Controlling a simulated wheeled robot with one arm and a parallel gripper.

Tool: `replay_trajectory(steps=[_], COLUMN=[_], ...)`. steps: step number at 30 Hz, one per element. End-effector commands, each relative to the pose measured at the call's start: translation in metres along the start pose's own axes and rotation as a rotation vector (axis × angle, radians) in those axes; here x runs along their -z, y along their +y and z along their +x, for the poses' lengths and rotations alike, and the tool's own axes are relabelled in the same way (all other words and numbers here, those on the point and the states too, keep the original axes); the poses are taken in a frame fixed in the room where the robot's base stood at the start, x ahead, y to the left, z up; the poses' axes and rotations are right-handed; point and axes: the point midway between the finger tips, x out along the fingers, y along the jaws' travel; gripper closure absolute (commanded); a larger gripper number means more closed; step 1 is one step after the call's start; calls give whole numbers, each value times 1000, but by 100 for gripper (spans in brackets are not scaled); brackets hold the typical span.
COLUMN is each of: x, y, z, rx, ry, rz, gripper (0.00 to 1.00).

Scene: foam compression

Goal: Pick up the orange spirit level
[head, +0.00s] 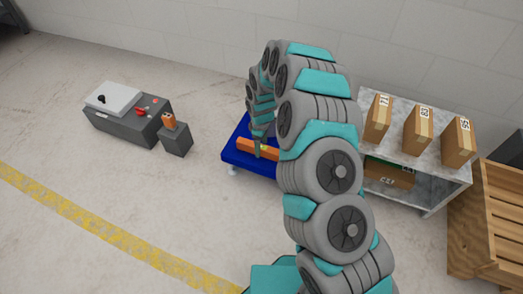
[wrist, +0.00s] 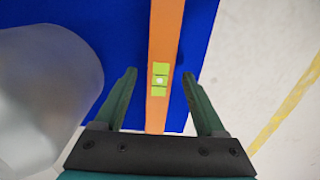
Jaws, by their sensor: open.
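The orange spirit level (head: 245,145) lies on a blue platform (head: 235,160) in the head view, with my arm covering its right part. In the wrist view the level (wrist: 166,35) runs up the picture as an orange bar with a green vial window. My gripper (wrist: 158,82) is open there, with one finger on each side of the level and a gap to both. In the head view my gripper (head: 257,150) is small and partly hidden at the level.
A frosted cylinder (wrist: 45,95) stands left of my gripper in the wrist view. A grey machine (head: 125,115) and a small grey block (head: 175,140) holding an orange object stand left. A shelf (head: 440,180) with cardboard boxes and a wooden crate (head: 490,220) stand right. The floor in front is clear.

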Motion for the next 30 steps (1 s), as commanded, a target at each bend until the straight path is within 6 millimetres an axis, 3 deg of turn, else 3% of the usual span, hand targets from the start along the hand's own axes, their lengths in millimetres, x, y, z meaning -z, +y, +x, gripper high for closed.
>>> replay_trajectory(steps=[3,10,30], x=[-1,-1,0], y=[0,0,0], z=[14,16,16], rx=[2,0,0], ry=[-3,-1,-1], rz=[0,0,0], gripper=[28,28,100])
